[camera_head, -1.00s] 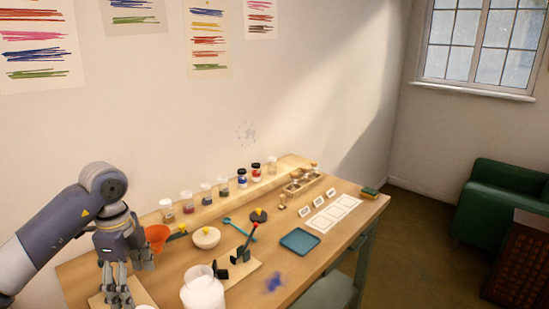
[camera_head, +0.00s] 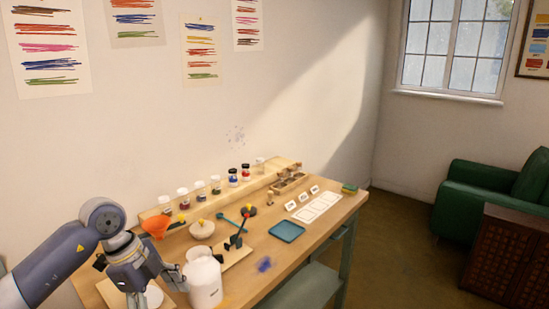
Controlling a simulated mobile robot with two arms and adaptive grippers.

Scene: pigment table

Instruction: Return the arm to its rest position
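My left arm comes in from the left, and its gripper (camera_head: 160,291) is over the front left part of the wooden table (camera_head: 255,285). Its fingers look spread apart with nothing held between them. The gripper is just left of a large white jar (camera_head: 205,284) and partly covers a white round dish (camera_head: 154,296) behind it. I cannot tell whether it touches the jar. An orange funnel (camera_head: 156,226) stands behind the gripper. My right gripper is not in view.
A white bowl (camera_head: 202,229), a dark stand with a red-tipped rod (camera_head: 237,241) and a blue tray (camera_head: 286,232) are to the right. Several pigment jars (camera_head: 200,187) line the back shelf.

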